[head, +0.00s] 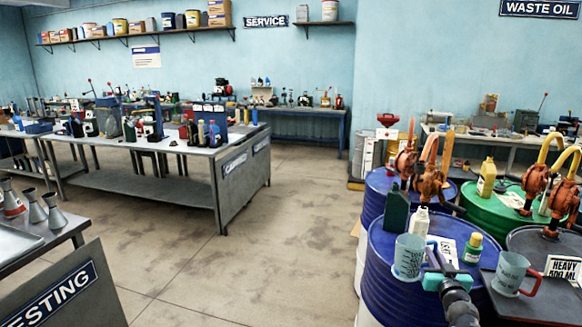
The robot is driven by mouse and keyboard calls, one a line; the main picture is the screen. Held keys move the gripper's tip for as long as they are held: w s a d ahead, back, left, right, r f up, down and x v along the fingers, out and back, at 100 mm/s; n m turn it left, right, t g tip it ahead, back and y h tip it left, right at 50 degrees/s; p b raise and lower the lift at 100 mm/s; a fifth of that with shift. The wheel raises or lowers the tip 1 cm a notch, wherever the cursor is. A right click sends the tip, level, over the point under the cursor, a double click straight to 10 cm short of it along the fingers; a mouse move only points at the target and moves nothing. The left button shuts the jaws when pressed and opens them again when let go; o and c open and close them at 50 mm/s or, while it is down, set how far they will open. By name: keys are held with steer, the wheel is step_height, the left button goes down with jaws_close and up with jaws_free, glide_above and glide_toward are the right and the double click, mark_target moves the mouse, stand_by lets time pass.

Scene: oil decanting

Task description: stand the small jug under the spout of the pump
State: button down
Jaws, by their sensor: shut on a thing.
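A small clear jug (408,257) with dark markings and a pale blue handle is at the front of the near blue drum (390,285). My gripper (447,279), with teal fingers, is at the handle side of this jug and is shut on it; the exact grip on the handle is partly hidden. The jug looks upright; I cannot tell whether its base touches the drum top. An orange-red pump (430,184) with a curved orange pipe stands behind it, apart from the jug. The pump's spout opening is hard to make out.
A second clear jug (509,272) with a red handle stands to the right on a dark surface, near a HEAVY sign (563,268). More pumps (535,182) stand right.

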mark_target(401, 252)
steer(key=a+n+y, duration=0.1)
steer(key=a, duration=0.2)
steer(key=w+a+n+y, duration=0.1)
steer(key=a+y, duration=0.1)
steer(key=a, duration=0.2)
steer(key=a+n+y+p, duration=0.1)
steer(key=a, duration=0.2)
steer(key=shift+w+a+r+y, duration=0.25)
steer(key=shift+w+r+y, duration=0.05)
steer(key=shift+r+y, duration=0.1)
steer(key=s+a+f+n+g+y, duration=0.1)
steer(key=s+a+n+g+y, duration=0.1)
steer(key=a, duration=0.5)
steer(key=s+a+f+n+g+y, duration=0.1)
steer(key=s+a+n+g+y, duration=0.2)
steer(key=a+y, duration=0.3)
steer(key=s+a+f+n+g+y, duration=0.1)
steer(key=s+a+n+y, duration=0.3)
steer(key=a, duration=0.4)
steer(key=shift+s+f+n+g+y+p, duration=0.2)
steer(key=shift+f+n+g+y+p, duration=0.1)
steer(key=shift+n+g+y+p, duration=0.25)
step_height(401, 252, down, 5)
steer(key=b, duration=0.5)
steer(key=shift+a, duration=0.2)
